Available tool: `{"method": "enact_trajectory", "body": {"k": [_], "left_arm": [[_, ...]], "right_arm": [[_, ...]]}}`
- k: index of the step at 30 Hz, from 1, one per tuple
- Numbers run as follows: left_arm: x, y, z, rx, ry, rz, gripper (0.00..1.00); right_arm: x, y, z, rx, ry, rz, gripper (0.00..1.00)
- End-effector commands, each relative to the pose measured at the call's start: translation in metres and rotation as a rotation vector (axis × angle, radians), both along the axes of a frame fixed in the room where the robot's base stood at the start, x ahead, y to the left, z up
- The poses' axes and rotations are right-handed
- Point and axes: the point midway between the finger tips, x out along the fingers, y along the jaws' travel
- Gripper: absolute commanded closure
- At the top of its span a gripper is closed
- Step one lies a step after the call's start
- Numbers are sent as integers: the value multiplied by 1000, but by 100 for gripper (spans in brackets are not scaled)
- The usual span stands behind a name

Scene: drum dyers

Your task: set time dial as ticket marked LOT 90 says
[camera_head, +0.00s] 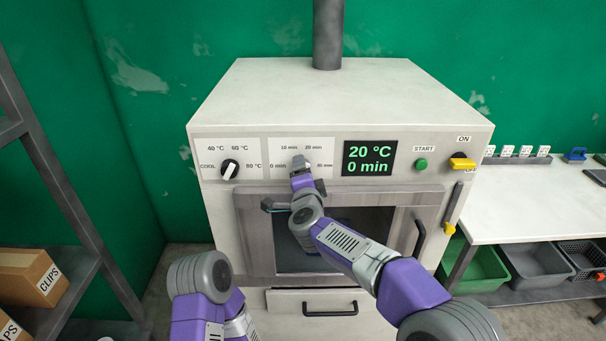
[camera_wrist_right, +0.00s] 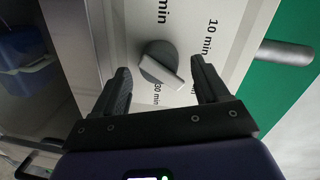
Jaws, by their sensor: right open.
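The time dial (camera_wrist_right: 160,62) is a grey round knob with a raised grip, on a white panel with minute marks. In the head view my right gripper (camera_head: 299,168) covers most of it. In the right wrist view my right gripper (camera_wrist_right: 160,78) is open, one finger on each side of the dial, with gaps showing. The display (camera_head: 369,158) reads 20 °C and 0 min. Several white tickets (camera_head: 507,151) stand in a holder on the right bench; their print is too small to read. My left arm shows at lower left, its gripper out of view.
The temperature dial (camera_head: 230,169) is left of the time panel. The green START button (camera_head: 421,164) and yellow ON switch (camera_head: 462,162) are to the right. The oven door (camera_head: 256,236) and its dark handle (camera_head: 419,237) lie below. A shelf (camera_head: 70,280) with CLIPS boxes stands left.

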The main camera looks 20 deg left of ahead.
Motion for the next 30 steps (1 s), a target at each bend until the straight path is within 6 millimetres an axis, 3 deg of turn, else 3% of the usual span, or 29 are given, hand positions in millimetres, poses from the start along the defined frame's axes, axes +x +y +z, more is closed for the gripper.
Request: {"method": "enact_trajectory", "body": {"k": [9,15,26,30], "left_arm": [[0,0,-6,0,0,0,57],[0,0,-7,0,0,0,57],[0,0,-7,0,0,0,57],[0,0,-7,0,0,0,57]], "right_arm": [[-42,-15,5,-1,-2,1,26],[-57,-20,7,0,-2,1,26],[-59,-21,6,-1,-2,-1,26],[-53,-30,-17,-48,20,-1,26]]}}
